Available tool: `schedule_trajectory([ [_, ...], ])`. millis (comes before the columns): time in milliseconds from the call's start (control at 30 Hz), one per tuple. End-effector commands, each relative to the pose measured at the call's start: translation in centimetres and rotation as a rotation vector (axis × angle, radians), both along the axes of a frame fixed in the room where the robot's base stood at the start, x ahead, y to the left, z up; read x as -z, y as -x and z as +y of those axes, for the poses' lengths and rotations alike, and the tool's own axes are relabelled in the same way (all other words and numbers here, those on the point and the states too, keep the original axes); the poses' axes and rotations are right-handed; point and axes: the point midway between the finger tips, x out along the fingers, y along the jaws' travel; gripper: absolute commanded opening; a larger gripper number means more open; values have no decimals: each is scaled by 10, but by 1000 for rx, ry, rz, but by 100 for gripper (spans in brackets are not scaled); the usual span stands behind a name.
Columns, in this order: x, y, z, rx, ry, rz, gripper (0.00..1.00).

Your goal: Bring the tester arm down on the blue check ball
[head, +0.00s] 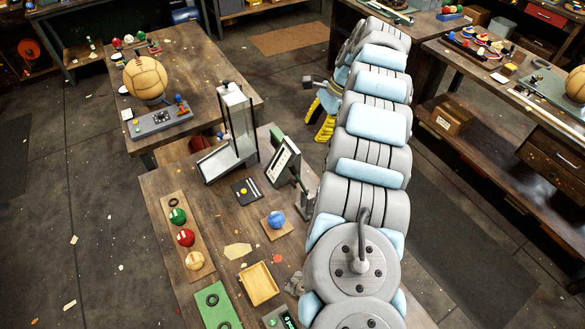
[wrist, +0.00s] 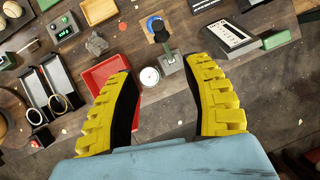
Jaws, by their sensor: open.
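The blue check ball (head: 277,219) sits on a small wooden plate (head: 266,231) on the near workbench. It also shows at the top of the wrist view (wrist: 151,22). The grey tester stand (head: 306,204) is right beside it, partly hidden by my arm in the head view. In the wrist view, the tester's dark arm (wrist: 162,36) is close to the ball; whether they touch, I cannot tell. My gripper (head: 319,124) has yellow fingers, spread wide and empty. In the wrist view, the gripper (wrist: 167,70) has the tester's base between and beyond its fingertips.
A round white gauge (wrist: 149,76) and a red tray (wrist: 103,84) lie near the left finger. A slanted display box (head: 283,160) and a grey ramp stand (head: 232,128) stand behind the ball. Green, red and tan balls sit on a wooden strip (head: 168,212) at left.

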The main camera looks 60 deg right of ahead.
Motion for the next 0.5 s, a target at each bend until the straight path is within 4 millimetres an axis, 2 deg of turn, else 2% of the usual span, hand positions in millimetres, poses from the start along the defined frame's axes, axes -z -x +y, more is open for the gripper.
schedule_trajectory([
  [167, 17, -7, 6, -3, -1, 2, 50],
  [500, 74, -24, 20, -2, -1, 4, 50],
])
